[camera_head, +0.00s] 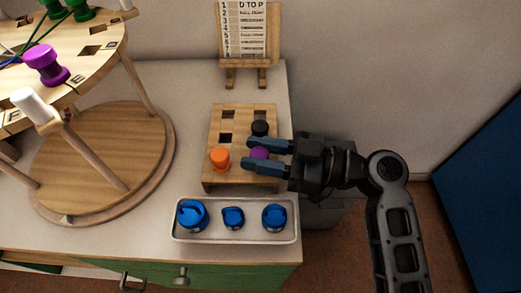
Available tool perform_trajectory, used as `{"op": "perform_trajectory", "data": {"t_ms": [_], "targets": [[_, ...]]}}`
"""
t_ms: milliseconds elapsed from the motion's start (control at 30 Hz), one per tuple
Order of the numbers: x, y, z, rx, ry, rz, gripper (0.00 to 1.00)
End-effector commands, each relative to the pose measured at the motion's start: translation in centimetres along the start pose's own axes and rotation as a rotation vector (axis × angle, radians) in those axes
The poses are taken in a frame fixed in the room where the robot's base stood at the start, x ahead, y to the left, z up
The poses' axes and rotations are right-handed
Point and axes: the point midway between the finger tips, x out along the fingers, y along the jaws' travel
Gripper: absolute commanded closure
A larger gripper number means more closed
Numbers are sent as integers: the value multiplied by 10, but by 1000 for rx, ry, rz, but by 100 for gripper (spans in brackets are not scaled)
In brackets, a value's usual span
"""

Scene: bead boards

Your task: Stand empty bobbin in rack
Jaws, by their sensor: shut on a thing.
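The wooden rack (213,138) stands on the worktop, with square holes in its top. My gripper (250,153) reaches over it from the right. An orange bobbin (220,158) stands at the front left of the rack.
A metal tray (255,238) with three blue objects lies in front of the rack. A round wooden stand (105,200) fills the left, with another purple bobbin (46,62), a white one (33,104) and green ones above. An easel (247,75) with a printed card stands behind.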

Motion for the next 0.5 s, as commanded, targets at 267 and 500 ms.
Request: {"op": "perform_trajectory", "data": {"t_ms": [267,500], "targets": [[0,0,2,0,0,0,60],[0,0,2,0,0,0,40]]}}
